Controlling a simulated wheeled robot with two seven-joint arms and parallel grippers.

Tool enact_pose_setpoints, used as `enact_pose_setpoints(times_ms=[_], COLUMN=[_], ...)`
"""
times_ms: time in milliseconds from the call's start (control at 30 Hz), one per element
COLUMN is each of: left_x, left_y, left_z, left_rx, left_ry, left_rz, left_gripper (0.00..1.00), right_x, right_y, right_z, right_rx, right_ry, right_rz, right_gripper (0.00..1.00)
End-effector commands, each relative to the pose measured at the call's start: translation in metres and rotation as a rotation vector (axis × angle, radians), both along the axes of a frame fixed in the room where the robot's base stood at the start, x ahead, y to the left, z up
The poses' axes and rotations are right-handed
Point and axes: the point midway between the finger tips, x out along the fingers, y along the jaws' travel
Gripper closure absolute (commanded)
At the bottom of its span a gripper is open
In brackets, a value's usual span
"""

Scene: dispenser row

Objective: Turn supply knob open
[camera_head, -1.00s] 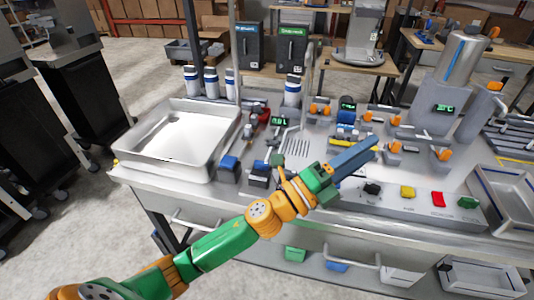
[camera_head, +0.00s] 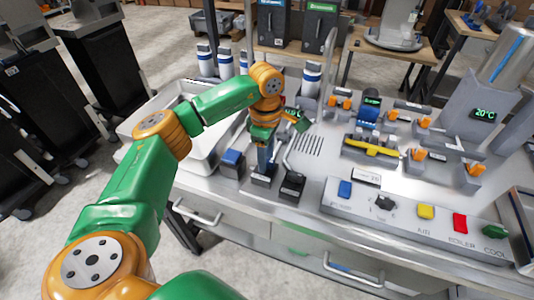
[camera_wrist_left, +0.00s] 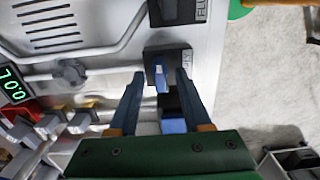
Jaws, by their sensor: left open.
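The supply knob is a blue handle (camera_wrist_left: 162,78) on a dark square block with a partly hidden label ending in "LY", in the left wrist view. Its block (camera_head: 263,181) shows in the head view near the table's front edge, partly covered by my gripper. My left gripper (camera_head: 265,167) points down over it. In the left wrist view my left gripper (camera_wrist_left: 160,74) is open, with one finger on each side of the blue handle. I cannot tell whether either finger touches it. My right gripper is not in view.
A blue-topped block (camera_head: 232,161) stands left of the knob and a black flush block (camera_head: 292,186) stands right. A bent metal pipe (camera_head: 295,150) runs behind. A white sink tray (camera_head: 205,160) lies left. A button panel (camera_head: 405,212) lies right.

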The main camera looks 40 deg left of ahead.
Motion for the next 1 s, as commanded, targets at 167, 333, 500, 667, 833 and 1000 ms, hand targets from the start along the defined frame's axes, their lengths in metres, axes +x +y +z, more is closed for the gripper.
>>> enact_pose_setpoints(times_ms=[167, 333, 500, 667, 833, 1000], left_x=[0.0002, 0.0002, 0.0001, 0.0001, 0.0000, 0.0002], left_y=[-0.0004, -0.0005, -0.0008, -0.0009, -0.0010, -0.0012], left_z=[-0.0037, -0.0035, -0.0035, -0.0036, -0.0036, -0.0036], left_rx=[-0.001, -0.002, -0.003, -0.003, -0.003, -0.004], left_ry=[-0.002, -0.001, -0.001, -0.001, -0.001, 0.000], left_rz=[0.000, 0.000, 0.000, 0.002, 0.034, 0.124], left_gripper=[0.51, 0.76, 1.00, 1.00, 1.00, 1.00], right_x=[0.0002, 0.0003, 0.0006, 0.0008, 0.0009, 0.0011], right_y=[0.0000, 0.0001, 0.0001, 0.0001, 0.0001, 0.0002], right_z=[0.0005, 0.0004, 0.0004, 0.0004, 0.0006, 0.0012], right_rx=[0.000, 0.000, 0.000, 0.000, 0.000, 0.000], right_ry=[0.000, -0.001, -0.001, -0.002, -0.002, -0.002], right_rz=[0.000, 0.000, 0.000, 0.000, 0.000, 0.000], right_gripper=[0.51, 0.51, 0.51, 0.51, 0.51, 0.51])
